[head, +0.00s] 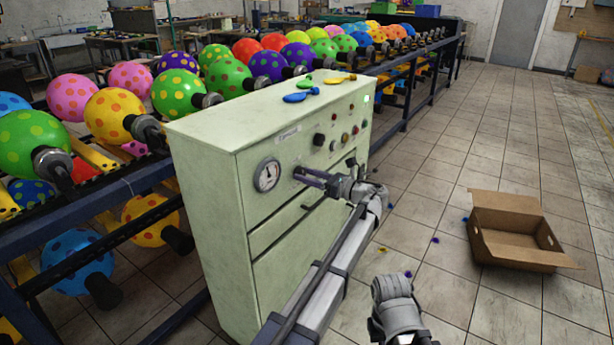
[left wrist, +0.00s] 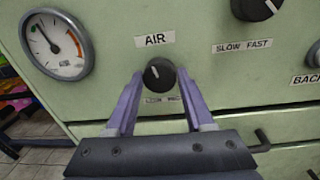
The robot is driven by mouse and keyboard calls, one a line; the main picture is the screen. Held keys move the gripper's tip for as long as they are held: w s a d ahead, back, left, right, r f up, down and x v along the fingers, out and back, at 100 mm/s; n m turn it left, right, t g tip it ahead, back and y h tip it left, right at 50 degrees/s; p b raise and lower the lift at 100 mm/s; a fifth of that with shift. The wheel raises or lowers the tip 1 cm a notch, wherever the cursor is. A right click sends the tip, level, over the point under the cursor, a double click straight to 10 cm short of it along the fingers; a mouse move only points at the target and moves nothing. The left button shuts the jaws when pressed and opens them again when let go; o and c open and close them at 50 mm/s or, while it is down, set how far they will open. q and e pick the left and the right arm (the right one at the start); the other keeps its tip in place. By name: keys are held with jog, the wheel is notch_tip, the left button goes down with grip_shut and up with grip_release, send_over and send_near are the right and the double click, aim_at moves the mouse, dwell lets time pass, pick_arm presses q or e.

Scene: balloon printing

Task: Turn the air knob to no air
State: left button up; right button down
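The air knob (left wrist: 160,75) is a round black knob with a light pointer mark, under the AIR label (left wrist: 154,39) on the pale green control cabinet (head: 215,215). In the left wrist view its pointer is turned slightly left of straight up. My left gripper (left wrist: 159,77) is open, with one purple finger on each side of the knob and narrow gaps that appear to remain.
A round gauge (head: 267,175) is left of the knob, and another black knob (left wrist: 257,8) is at upper right. Balloons (head: 228,77) fill the racks behind. An open cardboard box (head: 512,235) lies on the tiled floor at right. Part of my right arm shows at the bottom.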

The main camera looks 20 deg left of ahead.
pick_arm(q)
grip_shut()
jog(key=shift+n, duration=0.4)
jog(key=n, duration=0.4)
jog(key=shift+h+p, duration=0.3)
jog(key=shift+p, duration=0.05)
jog(key=n, duration=0.5)
jog(key=shift+s+r+p, duration=0.1)
jog(key=shift+p, duration=0.2)
jog(key=n, duration=0.3)
jog(key=shift+n+t, duration=0.3)
jog(key=n, duration=0.4)
jog(key=n+t, duration=0.1)
jog(key=n, duration=0.4)
jog(key=shift+s+n+h, duration=0.15)
jog(key=shift+n+h, duration=0.15)
